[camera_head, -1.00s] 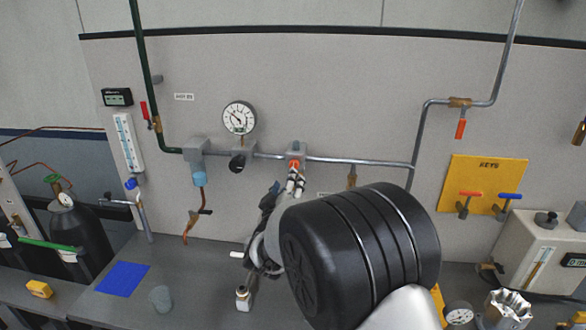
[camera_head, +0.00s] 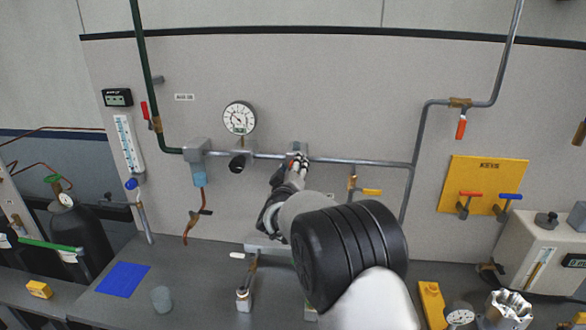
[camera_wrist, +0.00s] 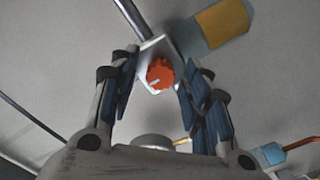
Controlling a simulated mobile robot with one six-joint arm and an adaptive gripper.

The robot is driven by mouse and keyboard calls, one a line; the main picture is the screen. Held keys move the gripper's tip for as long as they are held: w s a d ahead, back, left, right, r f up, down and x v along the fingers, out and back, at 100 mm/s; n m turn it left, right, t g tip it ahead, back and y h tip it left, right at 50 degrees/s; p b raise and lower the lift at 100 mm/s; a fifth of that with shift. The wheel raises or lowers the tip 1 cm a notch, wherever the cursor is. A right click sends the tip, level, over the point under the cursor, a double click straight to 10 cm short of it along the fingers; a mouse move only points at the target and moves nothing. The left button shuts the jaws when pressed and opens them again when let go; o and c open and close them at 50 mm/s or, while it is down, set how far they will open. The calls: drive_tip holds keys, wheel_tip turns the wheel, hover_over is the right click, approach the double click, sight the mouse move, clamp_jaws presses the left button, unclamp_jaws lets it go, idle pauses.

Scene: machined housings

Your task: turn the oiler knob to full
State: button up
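The oiler knob (camera_wrist: 159,74) is orange-red with a white mark toward its lower left in the wrist view. It sits on a light grey block (camera_wrist: 152,52), which also shows on the wall pipe in the head view (camera_head: 298,146). Beside it in the wrist view is a bowl (camera_wrist: 222,22), amber and blue-grey. My gripper (camera_wrist: 161,62) is open, with one finger on each side of the knob in that view and gaps between. In the head view my gripper (camera_head: 297,166) is at the block and mostly covers the knob; contact cannot be told.
A black regulator knob (camera_head: 237,163), gauge (camera_head: 239,118) and blue-bowled filter (camera_head: 199,174) are to the left along the pipe. A yellow-handled valve (camera_head: 371,192) is right of my arm. A bench (camera_head: 210,270) with a blue mat (camera_head: 123,280) lies below.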

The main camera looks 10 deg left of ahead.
clamp_jaws()
idle(0.3)
drive_tip(key=shift+d+f+m+b, duration=0.1)
drive_tip(key=shift+m+b, duration=8.45)
drive_tip(key=shift+m, duration=9.35)
